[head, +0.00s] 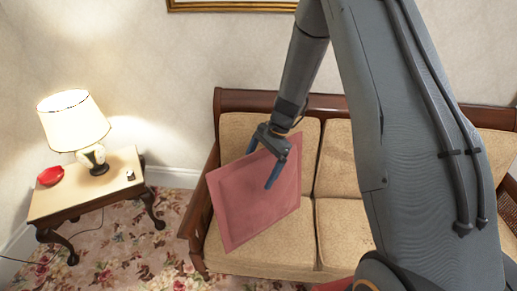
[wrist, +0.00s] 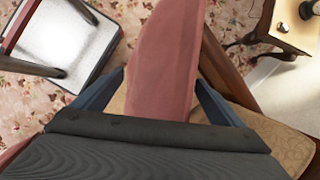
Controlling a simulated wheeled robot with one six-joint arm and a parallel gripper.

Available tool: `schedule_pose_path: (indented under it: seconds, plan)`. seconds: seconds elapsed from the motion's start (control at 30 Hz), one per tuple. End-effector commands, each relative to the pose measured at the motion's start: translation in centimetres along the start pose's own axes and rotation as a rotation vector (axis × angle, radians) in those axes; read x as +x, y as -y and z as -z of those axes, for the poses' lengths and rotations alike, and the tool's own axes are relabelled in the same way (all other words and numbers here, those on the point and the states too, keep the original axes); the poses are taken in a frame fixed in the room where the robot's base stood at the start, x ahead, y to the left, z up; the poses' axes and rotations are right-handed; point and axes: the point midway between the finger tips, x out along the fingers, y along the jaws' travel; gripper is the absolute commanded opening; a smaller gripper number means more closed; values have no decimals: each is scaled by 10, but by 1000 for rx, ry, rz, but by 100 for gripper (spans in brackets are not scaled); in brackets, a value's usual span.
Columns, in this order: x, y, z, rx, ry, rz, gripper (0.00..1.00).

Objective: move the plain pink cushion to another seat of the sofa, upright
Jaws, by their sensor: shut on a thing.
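The plain pink cushion (head: 251,198) is at the left seat of the tan sofa (head: 334,226), tilted, with its broad face toward the head camera. My gripper (head: 262,164) is shut on the cushion's upper edge, one blue finger showing in front of its face. In the wrist view the cushion (wrist: 162,65) stands between the two blue fingers of my gripper (wrist: 155,98). The cushion's lower corner is over the left seat; I cannot tell if it touches the seat. My arm hides much of the sofa's right part.
A side table (head: 84,191) with a lit lamp (head: 75,125) and a red dish (head: 50,175) stands left of the sofa. The sofa's wooden left arm (head: 200,205) is close to the cushion. The middle seat looks clear where visible. A silvery-topped piece (wrist: 62,38) shows in the wrist view.

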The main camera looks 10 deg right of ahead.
Motion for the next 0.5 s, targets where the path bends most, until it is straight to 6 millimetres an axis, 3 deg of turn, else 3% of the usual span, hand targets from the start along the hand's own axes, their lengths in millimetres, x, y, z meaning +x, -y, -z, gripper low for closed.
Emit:
schedule_pose_path:
  seconds: [0.3,0.5]
  plan:
    - [-38,38,6,497,-71,259,36]
    - [-48,47,11,635,-96,329,36]
